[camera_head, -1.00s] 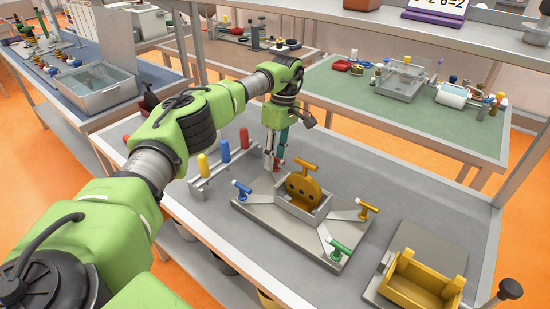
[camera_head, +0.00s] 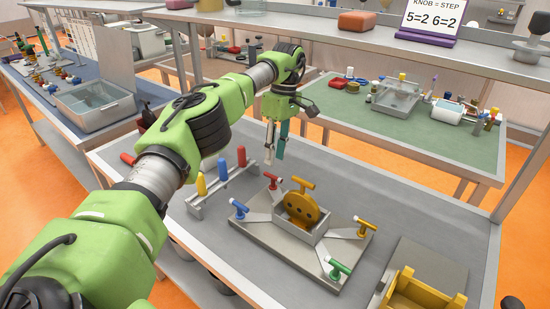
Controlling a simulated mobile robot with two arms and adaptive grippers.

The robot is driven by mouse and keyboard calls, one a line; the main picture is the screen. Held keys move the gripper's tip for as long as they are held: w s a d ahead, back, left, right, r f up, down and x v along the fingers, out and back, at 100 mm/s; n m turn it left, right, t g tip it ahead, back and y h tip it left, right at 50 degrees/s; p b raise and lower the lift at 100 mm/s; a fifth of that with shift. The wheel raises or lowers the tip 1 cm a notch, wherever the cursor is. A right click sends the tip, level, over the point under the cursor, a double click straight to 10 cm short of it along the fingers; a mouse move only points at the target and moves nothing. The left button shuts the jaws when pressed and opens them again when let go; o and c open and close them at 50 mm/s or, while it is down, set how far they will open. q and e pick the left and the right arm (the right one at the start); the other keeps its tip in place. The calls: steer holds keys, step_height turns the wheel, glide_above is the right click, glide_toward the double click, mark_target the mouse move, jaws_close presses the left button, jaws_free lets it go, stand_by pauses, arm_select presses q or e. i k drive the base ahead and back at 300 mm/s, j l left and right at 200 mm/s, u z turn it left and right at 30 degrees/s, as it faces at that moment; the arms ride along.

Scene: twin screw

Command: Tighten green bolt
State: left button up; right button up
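The green bolt (camera_head: 337,268), with a T-shaped handle, stands at the front right corner of a grey fixture plate (camera_head: 301,255). The plate also carries a blue bolt (camera_head: 240,211) at left, a red bolt (camera_head: 272,184) at the back and a yellow bolt (camera_head: 366,228) at right. A yellow disc-shaped part (camera_head: 300,207) with a T-handle sits in the central grey box. My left gripper (camera_head: 275,158) points down above and behind the red bolt; its fingers are apart with nothing between them. My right gripper is not in view.
A rack (camera_head: 224,190) with yellow, blue and red upright handles stands left of the plate. A yellow open box (camera_head: 411,291) lies at the front right. A sign (camera_head: 432,18) on the shelf reads "KNOB = STEP 5=2 6=2".

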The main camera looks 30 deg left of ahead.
mark_target(335, 275)
steer(key=k, duration=1.5)
